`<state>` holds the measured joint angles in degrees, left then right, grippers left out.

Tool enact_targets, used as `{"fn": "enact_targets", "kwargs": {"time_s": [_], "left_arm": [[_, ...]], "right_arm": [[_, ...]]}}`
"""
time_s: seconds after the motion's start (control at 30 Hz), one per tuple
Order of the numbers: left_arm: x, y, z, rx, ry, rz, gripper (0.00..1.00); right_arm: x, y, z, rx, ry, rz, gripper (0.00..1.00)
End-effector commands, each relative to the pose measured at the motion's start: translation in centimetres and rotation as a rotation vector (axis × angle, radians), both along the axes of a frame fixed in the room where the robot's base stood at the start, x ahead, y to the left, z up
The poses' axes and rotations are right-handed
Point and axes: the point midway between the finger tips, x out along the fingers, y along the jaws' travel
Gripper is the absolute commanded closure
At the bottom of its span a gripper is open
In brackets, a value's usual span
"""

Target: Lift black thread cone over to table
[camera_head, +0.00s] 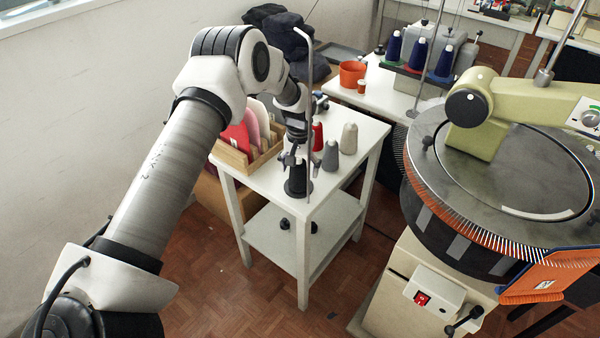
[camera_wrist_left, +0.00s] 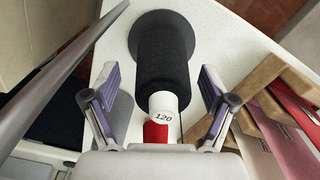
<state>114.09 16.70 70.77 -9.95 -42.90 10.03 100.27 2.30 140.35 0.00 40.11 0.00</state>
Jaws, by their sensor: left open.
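The black thread cone (camera_head: 296,182) stands on the small white side table (camera_head: 262,181), close to its front edge. In the left wrist view the cone (camera_wrist_left: 163,62) shows its dark base at the top and a white and red tip marked 120. My left gripper (camera_head: 294,160) is above the cone, pointing down. In the wrist view its two fingers (camera_wrist_left: 160,95) are open, one on each side of the cone's upper part, with gaps visible. My right gripper is not in view.
A thin metal pole (camera_head: 309,90) rises right beside the cone. A wooden rack with cards (camera_head: 246,155) stands left; red (camera_head: 317,134), grey (camera_head: 330,157) and pale (camera_head: 348,139) cones stand right. A white table (camera_head: 385,92) with an orange pot (camera_head: 352,74) is behind.

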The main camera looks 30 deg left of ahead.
Motion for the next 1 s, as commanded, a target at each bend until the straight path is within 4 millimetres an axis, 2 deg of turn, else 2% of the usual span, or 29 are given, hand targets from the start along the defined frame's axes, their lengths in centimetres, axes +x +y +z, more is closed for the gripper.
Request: {"fn": "enact_targets", "kwargs": {"time_s": [0.17,0.3,0.37,0.73,0.87,1.0], "left_arm": [[0.0,0.0,0.0,0.000,-0.002,0.000,0.16],[0.0,0.0,0.0,0.000,-0.001,0.000,0.65],[0.0,0.0,0.0,0.000,-0.001,0.000,0.84],[0.0,0.0,0.4,0.000,0.000,0.000,0.84],[0.1,0.0,2.7,-0.001,-0.004,-0.001,0.84],[0.2,0.0,6.3,0.000,-0.005,0.000,0.84]], "right_arm": [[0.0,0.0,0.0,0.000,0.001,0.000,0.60],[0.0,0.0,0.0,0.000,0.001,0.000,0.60],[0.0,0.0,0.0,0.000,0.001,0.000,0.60],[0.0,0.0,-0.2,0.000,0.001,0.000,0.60],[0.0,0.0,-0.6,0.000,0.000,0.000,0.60],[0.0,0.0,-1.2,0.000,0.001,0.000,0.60]]}}
